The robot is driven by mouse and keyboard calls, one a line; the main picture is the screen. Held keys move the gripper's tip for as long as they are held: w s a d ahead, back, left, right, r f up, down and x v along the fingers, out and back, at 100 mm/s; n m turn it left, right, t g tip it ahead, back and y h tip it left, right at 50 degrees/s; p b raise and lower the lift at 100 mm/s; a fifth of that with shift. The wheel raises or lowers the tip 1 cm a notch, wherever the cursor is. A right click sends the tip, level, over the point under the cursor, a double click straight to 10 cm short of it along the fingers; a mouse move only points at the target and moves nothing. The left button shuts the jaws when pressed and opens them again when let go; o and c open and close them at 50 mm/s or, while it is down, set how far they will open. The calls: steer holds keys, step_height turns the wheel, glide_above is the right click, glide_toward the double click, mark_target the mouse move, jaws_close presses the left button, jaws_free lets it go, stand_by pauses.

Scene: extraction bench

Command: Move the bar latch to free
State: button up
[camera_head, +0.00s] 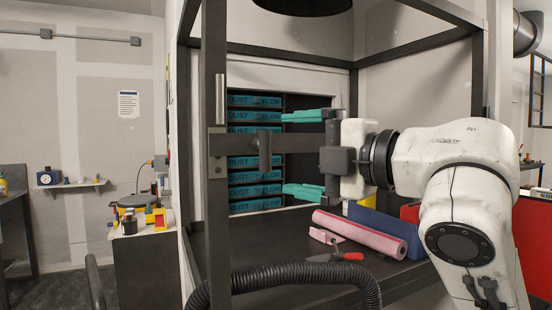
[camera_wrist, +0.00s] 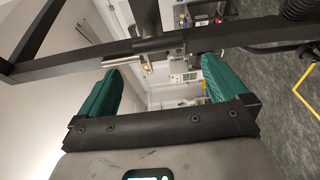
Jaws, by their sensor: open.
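The bar latch (camera_head: 243,143) is a dark flat bar running level from the upright post of the frame, with a short dark handle (camera_head: 264,152) standing on it. A dark plate (camera_head: 218,167) and a silver rod (camera_head: 219,98) sit on the post. My gripper (camera_head: 284,153) is open and empty to the right of the handle, one teal finger above the bar's height and one below. In the wrist view the dark latch piece (camera_wrist: 160,47) and a silver pin (camera_wrist: 145,67) lie ahead between the spread fingers (camera_wrist: 160,65). Contact does not show.
Behind the frame stands a rack of blue labelled boxes (camera_head: 255,178). A pink roll (camera_head: 362,234), a red-handled tool (camera_head: 345,256) and a blue block (camera_head: 388,230) lie on the dark bench (camera_head: 285,226). A black hose (camera_head: 290,272) curves in front.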

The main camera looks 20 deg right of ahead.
steer(key=shift+v, duration=1.1)
steer(key=w+d+f+m+h, duration=0.2)
steer(key=w+d+f+m, duration=0.1)
steer(key=f+m, duration=0.55)
steer(key=s+f+m+g+h, duration=0.1)
steer(key=f+m+g, duration=0.15)
steer(key=f, duration=0.85)
steer(key=s+a+f+m+g+h, duration=0.1)
steer(key=s+f+m+g, duration=0.15)
steer(key=f, duration=0.85)
steer(key=s+f+m+g, duration=0.1)
steer(key=f+m, duration=0.3)
steer(key=f, duration=0.6)
steer(key=s+d+f+m+g+h, duration=0.1)
steer(key=s+f+m+g+h, duration=0.2)
steer(key=s+f+g, duration=0.6)
steer(key=s+f+m, duration=0.2)
steer(key=s+f, duration=1.3)
steer(key=s, duration=0.3)
steer(key=shift+s+d+g, duration=0.25)
steer(key=shift+d+g, duration=0.05)
steer(key=shift+d, duration=0.05)
